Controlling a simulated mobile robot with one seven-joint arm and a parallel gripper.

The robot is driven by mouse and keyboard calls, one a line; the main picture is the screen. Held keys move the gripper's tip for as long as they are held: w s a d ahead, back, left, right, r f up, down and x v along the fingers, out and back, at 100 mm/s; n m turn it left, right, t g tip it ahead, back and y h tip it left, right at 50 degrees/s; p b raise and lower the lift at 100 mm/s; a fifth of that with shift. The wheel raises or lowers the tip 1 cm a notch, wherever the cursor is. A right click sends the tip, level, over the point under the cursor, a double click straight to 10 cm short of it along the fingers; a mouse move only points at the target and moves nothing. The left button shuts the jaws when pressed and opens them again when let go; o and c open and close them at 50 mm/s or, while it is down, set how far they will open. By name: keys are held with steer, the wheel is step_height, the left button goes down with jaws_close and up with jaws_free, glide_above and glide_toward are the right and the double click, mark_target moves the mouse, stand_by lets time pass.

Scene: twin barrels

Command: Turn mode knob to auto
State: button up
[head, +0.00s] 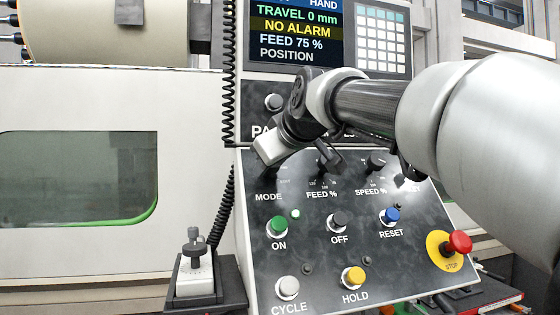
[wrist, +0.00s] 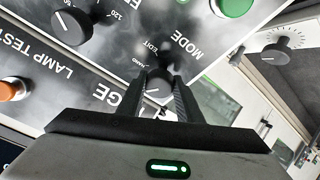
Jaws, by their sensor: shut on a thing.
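The mode knob (wrist: 158,88) sits between the two dark fingers of my gripper (wrist: 160,76) in the wrist view. The fingers are shut on it from both sides. The labels MODE, EDIT and HAND show around it, upside down; I cannot read an AUTO label. In the head view my gripper (head: 268,165) reaches down to the panel just above the word MODE and hides most of the knob. The screen (head: 293,30) shows HAND at the top, with NO ALARM and FEED 75 % below.
The feed knob (head: 328,160) and speed knob (head: 376,162) are close to the right of my gripper. Below are a green ON button (head: 279,223), a blue RESET button (head: 390,215) and a red stop button (head: 459,241). A coiled cable (head: 229,75) hangs at the panel's left edge.

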steer(key=n+y, duration=0.1)
steer(key=n, duration=0.3)
steer(key=shift+d+n+g+b, duration=0.15)
steer(key=shift+n+g+b, duration=0.15)
steer(key=shift+n+g, duration=0.1)
steer(key=shift+r+n+g+y, duration=0.15)
steer(key=shift+n+g+y, duration=0.15)
steer(key=shift+n, duration=1.1)
steer(key=o, duration=1)
steer(key=v, duration=1.7)
steer(key=shift+d, duration=0.2)
steer(key=shift+r, duration=0.15)
